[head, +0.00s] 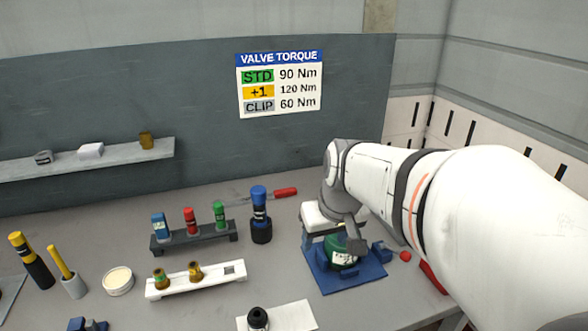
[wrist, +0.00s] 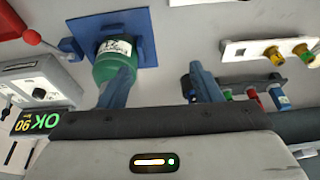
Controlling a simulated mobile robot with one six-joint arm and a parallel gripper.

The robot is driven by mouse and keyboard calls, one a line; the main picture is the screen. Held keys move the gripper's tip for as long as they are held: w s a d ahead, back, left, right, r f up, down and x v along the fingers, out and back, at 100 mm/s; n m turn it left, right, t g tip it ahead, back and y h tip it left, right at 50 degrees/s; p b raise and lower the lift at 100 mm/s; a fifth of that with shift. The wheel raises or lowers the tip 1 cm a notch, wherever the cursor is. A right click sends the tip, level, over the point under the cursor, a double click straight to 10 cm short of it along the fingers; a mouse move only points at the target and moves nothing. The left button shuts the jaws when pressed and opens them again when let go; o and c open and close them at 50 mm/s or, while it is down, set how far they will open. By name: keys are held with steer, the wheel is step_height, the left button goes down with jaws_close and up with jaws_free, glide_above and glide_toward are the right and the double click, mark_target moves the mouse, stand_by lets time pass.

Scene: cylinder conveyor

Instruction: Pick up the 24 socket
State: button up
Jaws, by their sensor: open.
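The dark rack (head: 196,242) on the table holds a blue piece (head: 159,226), a red piece (head: 190,221) and a green piece (head: 220,214), all upright. No number on them is readable, so I cannot tell which is the 24 socket. The rack also shows at the right of the wrist view, beyond my right finger, with its red piece (wrist: 252,94) partly visible. My gripper (wrist: 160,72) is open with nothing between its fingers. Its left finger overlaps the view of a green cylinder (wrist: 112,64) with a white label; contact cannot be told.
The green cylinder stands on a blue plate (head: 318,272). A blue-topped black tool (head: 260,210) stands right of the rack. A white tray (head: 212,284) with two brass fittings lies in front. A red-handled screwdriver (head: 284,192) lies behind. A display (wrist: 38,122) reads OK 90.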

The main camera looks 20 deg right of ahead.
steer(key=w+d+r+t+p, duration=0.1)
steer(key=w+d+r+p, duration=0.1)
steer(key=w+d+r, duration=0.5)
steer(key=w+f, duration=0.1)
steer(key=f, duration=0.1)
steer(key=w+d+f+p, duration=0.1)
steer(key=f, duration=0.2)
steer(key=w+d+f, duration=0.1)
steer(key=f, duration=0.2)
steer(key=shift+w+d, duration=0.15)
steer(key=shift+d, duration=0.1)
steer(key=shift+w+f, duration=0.25)
steer(key=shift+f, duration=0.2)
steer(key=shift+c, duration=0.6)
steer(key=c, duration=1)
